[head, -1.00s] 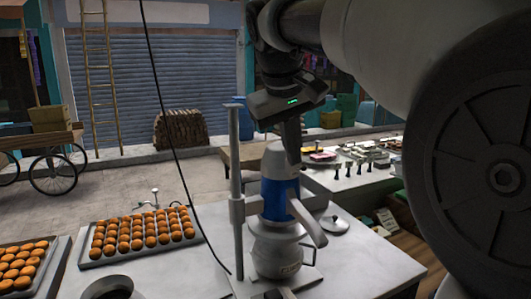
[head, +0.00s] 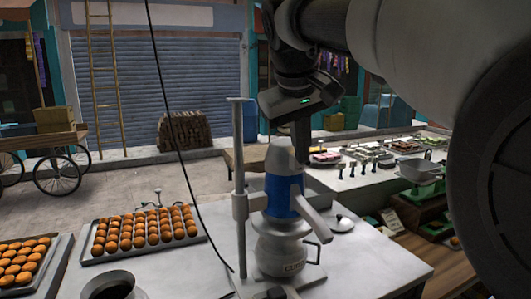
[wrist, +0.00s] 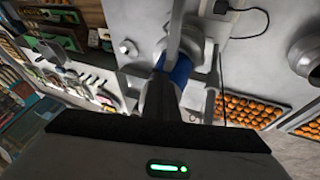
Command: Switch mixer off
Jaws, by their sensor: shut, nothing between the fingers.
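The mixer (head: 283,196) stands on the white table, with a blue band around its motor body, a grey domed top and a metal pot below. A grey post stands at its left side. My gripper (head: 301,157) is shut and empty. It points down at the right side of the mixer's top, touching it or very close; I cannot tell which. In the wrist view the mixer (wrist: 181,70) shows beyond the dark edge of my gripper housing, which hides part of it. I cannot make out a switch.
A tray of orange sweets (head: 144,232) lies left of the mixer, with a second tray (head: 24,262) further left. A dark metal pot (head: 108,284) stands at the front. A black cable hangs left of the post. A counter with goods (head: 372,163) is behind right.

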